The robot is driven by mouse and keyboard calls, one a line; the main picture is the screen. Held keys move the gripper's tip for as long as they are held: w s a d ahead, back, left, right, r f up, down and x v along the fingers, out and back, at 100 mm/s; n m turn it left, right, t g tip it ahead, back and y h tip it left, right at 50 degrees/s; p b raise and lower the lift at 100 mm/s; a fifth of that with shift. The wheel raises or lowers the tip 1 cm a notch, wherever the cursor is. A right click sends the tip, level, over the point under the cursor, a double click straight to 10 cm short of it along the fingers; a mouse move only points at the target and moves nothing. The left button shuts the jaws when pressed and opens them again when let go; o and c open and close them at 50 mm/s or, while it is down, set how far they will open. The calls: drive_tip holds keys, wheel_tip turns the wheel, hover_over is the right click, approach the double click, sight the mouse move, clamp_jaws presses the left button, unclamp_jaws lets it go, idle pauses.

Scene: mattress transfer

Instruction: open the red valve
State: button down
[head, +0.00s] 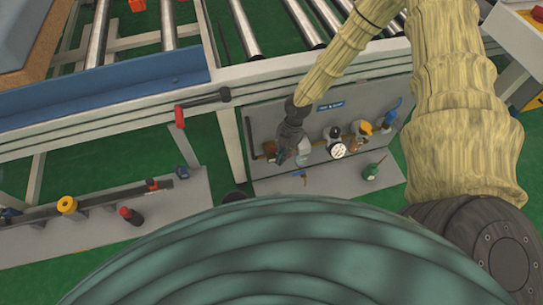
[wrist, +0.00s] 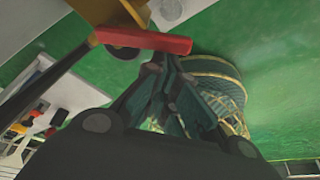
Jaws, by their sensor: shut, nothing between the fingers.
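A red bar-shaped handle (wrist: 145,40) shows at the top of the wrist view, on a yellowish part beside a dark pipe; it looks like the red valve's lever. My gripper (wrist: 168,78) is shut and empty, with its fingertips just below the right part of this handle. I cannot tell whether they touch it. In the head view my gripper (head: 284,152) reaches down to the left part of a grey valve panel (head: 262,122). There it hides most of the red valve.
Right of my gripper on the panel are a round gauge (head: 338,150), a yellow-orange valve (head: 361,128) and a blue handle (head: 393,112). A red-handled crank (head: 180,116) sticks out at the left, below the roller conveyor's blue rail (head: 110,88).

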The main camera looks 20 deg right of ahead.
drive_tip(key=shift+w+d, duration=0.2)
drive_tip(key=shift+d, duration=0.4)
drive_tip(key=shift+w, duration=0.1)
idle(0.5)
drive_tip(key=shift+w+a, duration=0.45)
drive_tip(key=shift+a, duration=0.2)
